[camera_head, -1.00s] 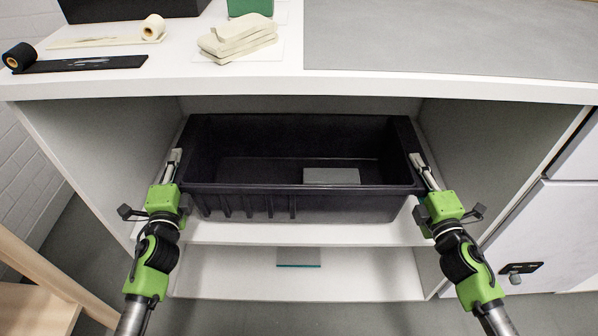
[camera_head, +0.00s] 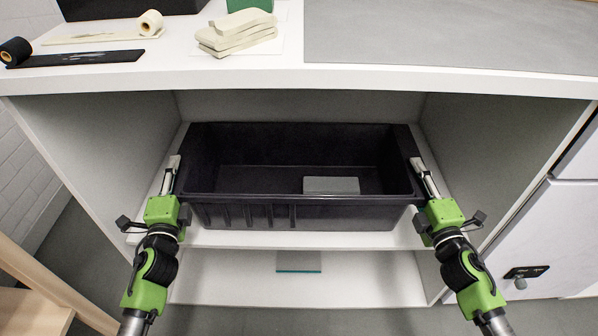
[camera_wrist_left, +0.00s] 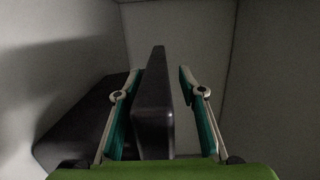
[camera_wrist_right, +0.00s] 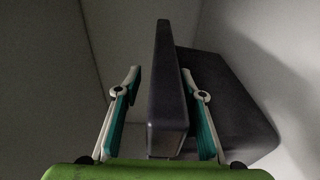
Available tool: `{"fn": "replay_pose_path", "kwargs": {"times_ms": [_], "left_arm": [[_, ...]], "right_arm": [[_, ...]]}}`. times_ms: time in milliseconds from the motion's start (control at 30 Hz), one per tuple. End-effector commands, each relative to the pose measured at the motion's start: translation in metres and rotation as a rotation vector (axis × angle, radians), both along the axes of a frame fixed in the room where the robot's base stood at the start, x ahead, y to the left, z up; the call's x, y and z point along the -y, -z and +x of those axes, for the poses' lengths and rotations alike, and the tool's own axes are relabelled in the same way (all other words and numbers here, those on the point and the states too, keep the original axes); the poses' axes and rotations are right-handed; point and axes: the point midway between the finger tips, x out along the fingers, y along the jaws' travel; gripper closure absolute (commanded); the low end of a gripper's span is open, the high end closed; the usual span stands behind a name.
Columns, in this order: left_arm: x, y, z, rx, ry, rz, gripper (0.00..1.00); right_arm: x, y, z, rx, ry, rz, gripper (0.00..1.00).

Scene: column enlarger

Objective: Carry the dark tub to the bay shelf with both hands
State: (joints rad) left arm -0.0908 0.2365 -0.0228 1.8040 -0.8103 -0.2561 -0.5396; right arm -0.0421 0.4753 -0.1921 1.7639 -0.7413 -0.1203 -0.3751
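The dark tub (camera_head: 300,212) is inside the open bay and appears to rest on the white bay shelf (camera_head: 300,239), its front wall close to the shelf's front edge. A grey block (camera_head: 331,186) lies in it. My left gripper (camera_head: 172,163) is at the tub's left end. In the left wrist view its fingers (camera_wrist_left: 160,100) stand open on either side of the tub's wall (camera_wrist_left: 153,105), with a gap on the right. My right gripper (camera_head: 416,165) is at the right end. In the right wrist view its fingers (camera_wrist_right: 163,100) are open around the wall (camera_wrist_right: 167,100), with a gap on the left.
The white worktop (camera_head: 290,75) overhangs the bay, with tape rolls and a cream stack (camera_head: 236,38) on it. Bay side walls stand close outside both grippers. A lower shelf (camera_head: 220,275) holds a flat grey item (camera_head: 299,262). A wooden frame (camera_head: 40,280) is at left.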

Motion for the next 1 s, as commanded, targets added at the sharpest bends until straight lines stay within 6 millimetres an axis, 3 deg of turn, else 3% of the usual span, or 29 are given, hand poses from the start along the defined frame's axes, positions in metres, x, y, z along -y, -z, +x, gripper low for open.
{"fn": "replay_pose_path", "kwargs": {"times_ms": [300, 500, 767, 1000], "left_arm": [[0.01, 0.001, -0.065, -0.003, -0.001, -0.003, 0.63], [0.014, 0.001, -0.097, -0.003, -0.001, -0.002, 0.63], [0.016, 0.0, -0.109, 0.0, 0.0, -0.001, 0.63], [0.016, 0.0, -0.109, 0.0, 0.0, 0.0, 0.63]], "right_arm": [[0.0, 0.0, 0.0, 0.0, 0.0, 0.0, 0.63], [0.0, 0.0, 0.0, 0.0, 0.0, 0.0, 0.63], [0.001, 0.001, -0.007, -0.001, -0.001, 0.001, 0.63], [0.007, 0.002, -0.047, -0.004, 0.001, 0.0, 0.63]]}}
